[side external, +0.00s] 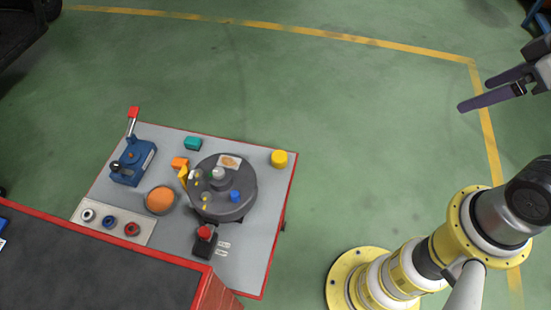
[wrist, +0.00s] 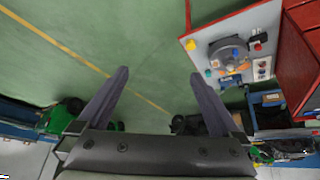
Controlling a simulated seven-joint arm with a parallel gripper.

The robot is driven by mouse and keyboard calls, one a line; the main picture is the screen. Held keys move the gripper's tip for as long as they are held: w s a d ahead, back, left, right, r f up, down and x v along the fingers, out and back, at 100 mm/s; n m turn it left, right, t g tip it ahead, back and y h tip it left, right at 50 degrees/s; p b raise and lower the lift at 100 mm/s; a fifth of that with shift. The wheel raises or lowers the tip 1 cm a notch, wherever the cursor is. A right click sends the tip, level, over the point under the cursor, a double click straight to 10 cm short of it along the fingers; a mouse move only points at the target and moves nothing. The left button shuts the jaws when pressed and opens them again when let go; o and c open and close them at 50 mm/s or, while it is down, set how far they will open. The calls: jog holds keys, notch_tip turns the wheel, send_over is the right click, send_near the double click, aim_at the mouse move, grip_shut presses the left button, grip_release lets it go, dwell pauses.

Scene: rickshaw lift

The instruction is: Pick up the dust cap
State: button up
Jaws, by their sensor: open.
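A small round yellow cap (side external: 279,158), most likely the dust cap, stands near the far right corner of the grey, red-edged table top (side external: 268,208). It also shows in the wrist view (wrist: 192,45) at the table's left edge. A blue cap-like piece (side external: 235,196) sits on the dark round housing (side external: 222,206); I cannot tell for certain which cap is meant. My gripper (side external: 476,94) is at the upper right of the side view, well away from the table. Its dark fingers are spread and empty, also in the wrist view (wrist: 158,73).
A teal block (side external: 193,143), an orange block (side external: 180,163), a bowl with an orange disc (side external: 160,200), a blue lever device (side external: 132,160) and a red button (side external: 204,232) crowd the table. A dark-topped red cabinet (side external: 90,262) adjoins it.

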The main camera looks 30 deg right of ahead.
jog(key=w+a+r+n+t, duration=0.1)
jog(key=w+r+n, duration=0.25)
jog(key=w, duration=0.45)
jog(key=w+a+r+n, duration=0.1)
jog(key=w+r+n, duration=0.2)
jog(key=w+n, duration=0.3)
jog(key=n+g, duration=0.7)
jog(key=n, duration=0.2)
send_over(280, 155)
jog(key=f, duration=4.8)
jog(key=shift+s+a, duration=0.2)
jog(key=shift+s, duration=0.15)
jog(key=shift+w+d+f, duration=0.1)
jog(key=shift+w+f, duration=0.1)
jog(key=shift+f, duration=1.4)
jog(key=shift+w+d+f, duration=0.1)
jog(key=shift+w+f, duration=0.05)
jog(key=shift+f, duration=1.45)
